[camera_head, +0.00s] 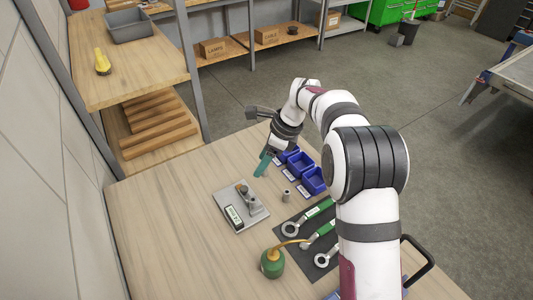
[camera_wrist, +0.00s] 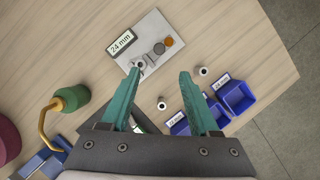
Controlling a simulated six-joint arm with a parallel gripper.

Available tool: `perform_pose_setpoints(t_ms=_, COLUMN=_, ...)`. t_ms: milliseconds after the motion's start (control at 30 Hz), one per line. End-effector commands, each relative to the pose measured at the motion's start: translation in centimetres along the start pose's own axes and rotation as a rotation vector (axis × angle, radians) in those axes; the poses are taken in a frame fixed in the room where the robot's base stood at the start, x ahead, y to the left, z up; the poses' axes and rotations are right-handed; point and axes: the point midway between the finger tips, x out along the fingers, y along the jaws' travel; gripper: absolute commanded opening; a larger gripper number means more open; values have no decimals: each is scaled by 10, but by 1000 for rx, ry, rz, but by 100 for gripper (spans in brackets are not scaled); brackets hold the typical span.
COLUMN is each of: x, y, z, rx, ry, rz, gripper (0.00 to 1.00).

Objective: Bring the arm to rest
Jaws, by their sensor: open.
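My gripper (camera_head: 264,163) hangs above the wooden bench (camera_head: 160,225), near the blue bins. In the wrist view its two teal fingers (camera_wrist: 160,74) stand wide apart with nothing between them. My arm reaches in from the lower right and is bent, not folded up. A grey plate (camera_head: 225,198) with a label reading 24 mm (camera_wrist: 121,42) lies below the gripper and carries several small metal parts. A loose metal socket (camera_head: 286,194) stands on the bench beside the plate.
Blue bins (camera_head: 301,165) stand in a row right of the plate. Ring spanners with green handles (camera_head: 319,208) lie on a dark mat, partly behind my arm. A green oil can (camera_head: 272,263) stands in front. Shelving (camera_head: 130,80) rises at the left. The bench's left part is clear.

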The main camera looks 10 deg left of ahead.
Motion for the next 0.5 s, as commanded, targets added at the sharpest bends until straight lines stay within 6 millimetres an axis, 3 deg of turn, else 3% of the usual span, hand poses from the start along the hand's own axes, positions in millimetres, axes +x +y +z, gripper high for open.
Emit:
perform_pose_setpoints(t_ms=100, x=-22, y=0, z=0, rx=-1, ry=-1, rz=-2, gripper=62)
perform_pose_setpoints(t_ms=200, x=-31, y=0, z=0, rx=-1, ry=1, rz=-1, gripper=62)
perform_pose_setpoints(t_ms=500, x=-34, y=0, z=0, rx=-1, ry=1, rz=0, gripper=62)
